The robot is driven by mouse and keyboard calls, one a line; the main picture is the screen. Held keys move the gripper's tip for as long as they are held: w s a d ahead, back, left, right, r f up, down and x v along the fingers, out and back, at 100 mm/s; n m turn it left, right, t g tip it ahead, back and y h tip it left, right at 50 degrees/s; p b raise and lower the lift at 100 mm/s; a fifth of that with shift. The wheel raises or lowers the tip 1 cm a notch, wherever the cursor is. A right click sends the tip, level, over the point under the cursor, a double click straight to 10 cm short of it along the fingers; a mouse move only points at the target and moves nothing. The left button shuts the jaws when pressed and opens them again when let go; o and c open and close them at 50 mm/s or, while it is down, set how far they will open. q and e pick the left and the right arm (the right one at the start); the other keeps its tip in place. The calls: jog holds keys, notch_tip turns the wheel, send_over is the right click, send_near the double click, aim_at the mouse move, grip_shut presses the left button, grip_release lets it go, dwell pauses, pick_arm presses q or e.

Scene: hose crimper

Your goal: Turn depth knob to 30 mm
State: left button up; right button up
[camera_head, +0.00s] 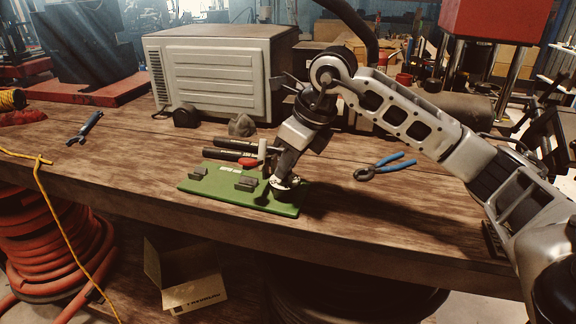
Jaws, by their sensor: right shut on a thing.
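A green base plate (226,195) lies on the wooden workbench near its front edge. It carries small grey blocks (246,184), a pair of black-handled bars (228,144) at its back and a red part (248,163). My right gripper (284,182) reaches down from the upper right to the plate's right end. It is shut on a small light-coloured part there, which looks like the depth knob. The fingers and arm hide most of the knob, and no scale or reading can be made out. My left gripper is not in view.
Blue-handled pliers (384,167) lie right of the plate, and a blue wrench (84,128) lies far left. A large grey machine housing (217,75) stands behind. An open cardboard box (186,276) and red hose coils (55,245) are below the bench (130,165).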

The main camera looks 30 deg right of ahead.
jog(key=n, duration=0.2)
jog(key=n+g+y, duration=0.1)
jog(key=n, duration=0.2)
jog(key=shift+w+d+r+n+y, duration=0.1)
jog(key=shift+w+d+n+y, duration=0.1)
jog(key=shift+n+y, duration=0.1)
jog(key=n+g+p, duration=0.1)
jog(key=n, duration=0.2)
jog(key=shift+w+g+y, duration=0.1)
jog(key=shift+g+y, duration=0.2)
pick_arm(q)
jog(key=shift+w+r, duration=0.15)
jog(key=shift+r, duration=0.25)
pick_arm(e)
jog(key=shift+n+g, duration=0.3)
jog(key=shift+n, duration=0.9)
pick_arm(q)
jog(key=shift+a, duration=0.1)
pick_arm(e)
jog(key=o, duration=1)
pick_arm(q)
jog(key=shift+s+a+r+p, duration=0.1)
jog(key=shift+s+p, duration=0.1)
jog(key=shift+p, duration=0.65)
pick_arm(e)
jog(key=w+v, duration=0.1)
jog(key=v, duration=1.4)
jog(key=shift+s+d+r, duration=0.3)
jog(key=shift+s+r, duration=0.05)
